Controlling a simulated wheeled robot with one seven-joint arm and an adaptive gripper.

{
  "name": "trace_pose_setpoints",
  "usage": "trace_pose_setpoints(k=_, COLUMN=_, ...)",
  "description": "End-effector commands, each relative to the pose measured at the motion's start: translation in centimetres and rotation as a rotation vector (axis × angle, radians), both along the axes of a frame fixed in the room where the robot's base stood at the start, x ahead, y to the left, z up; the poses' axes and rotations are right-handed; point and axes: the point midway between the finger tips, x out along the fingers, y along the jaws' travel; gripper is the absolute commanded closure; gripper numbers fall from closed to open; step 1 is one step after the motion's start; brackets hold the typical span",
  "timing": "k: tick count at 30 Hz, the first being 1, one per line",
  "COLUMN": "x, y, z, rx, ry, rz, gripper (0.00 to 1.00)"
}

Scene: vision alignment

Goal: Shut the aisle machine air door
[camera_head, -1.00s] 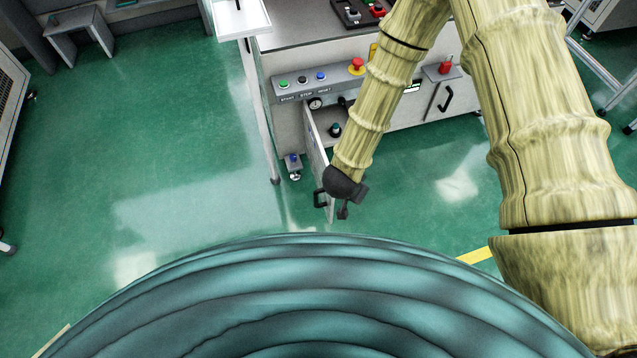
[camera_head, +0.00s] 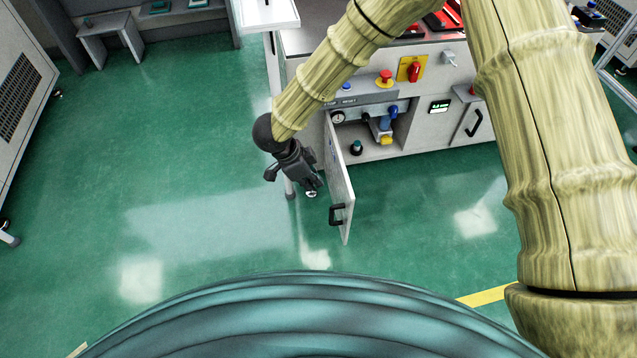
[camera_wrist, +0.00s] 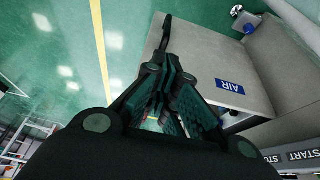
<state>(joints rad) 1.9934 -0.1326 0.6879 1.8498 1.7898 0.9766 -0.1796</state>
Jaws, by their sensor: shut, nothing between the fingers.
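The grey air door (camera_head: 341,190) stands swung open from the machine's front, at the left side of an open compartment (camera_head: 375,140). Its black handle (camera_head: 338,213) is near the free end. In the wrist view the door (camera_wrist: 205,70) carries a blue AIR label (camera_wrist: 230,87), with the handle (camera_wrist: 166,35) at the top. My gripper (camera_head: 315,183) is shut and empty, on the left, handle side of the door and between handle and hinge. In the wrist view its fingers (camera_wrist: 165,90) overlap the door; I cannot tell whether they touch it.
The compartment holds a gauge (camera_head: 338,117), a blue and yellow fitting (camera_head: 384,128) and a dark green-topped knob (camera_head: 356,147). A red rotary switch (camera_head: 414,71) and buttons are above. Green floor (camera_head: 190,200) is clear at left.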

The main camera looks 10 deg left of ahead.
Motion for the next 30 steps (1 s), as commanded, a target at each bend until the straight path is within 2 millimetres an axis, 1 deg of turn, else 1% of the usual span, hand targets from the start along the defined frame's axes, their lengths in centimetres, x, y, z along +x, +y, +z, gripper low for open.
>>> trace_pose_setpoints(k=1, x=0.0, y=-0.3, z=-0.9, rx=0.0, ry=0.001, rz=0.001, gripper=1.0)
trace_pose_setpoints(k=3, x=0.1, y=-0.7, z=-2.0, rx=-0.002, ry=0.001, rz=0.001, gripper=1.0)
trace_pose_setpoints(k=15, x=0.9, y=-3.1, z=-8.0, rx=-0.001, ry=0.0, rz=0.001, gripper=1.0)
trace_pose_setpoints(k=16, x=1.2, y=-3.7, z=-7.7, rx=-0.001, ry=-0.002, rz=-0.001, gripper=1.0)
trace_pose_setpoints(k=21, x=1.7, y=-5.6, z=-7.6, rx=0.0, ry=-0.002, rz=0.001, gripper=1.0)
trace_pose_setpoints(k=25, x=1.9, y=-6.4, z=-7.6, rx=-0.001, ry=-0.001, rz=0.0, gripper=1.0)
trace_pose_setpoints(k=30, x=2.1, y=-6.8, z=-7.6, rx=-0.001, ry=-0.001, rz=0.0, gripper=1.0)
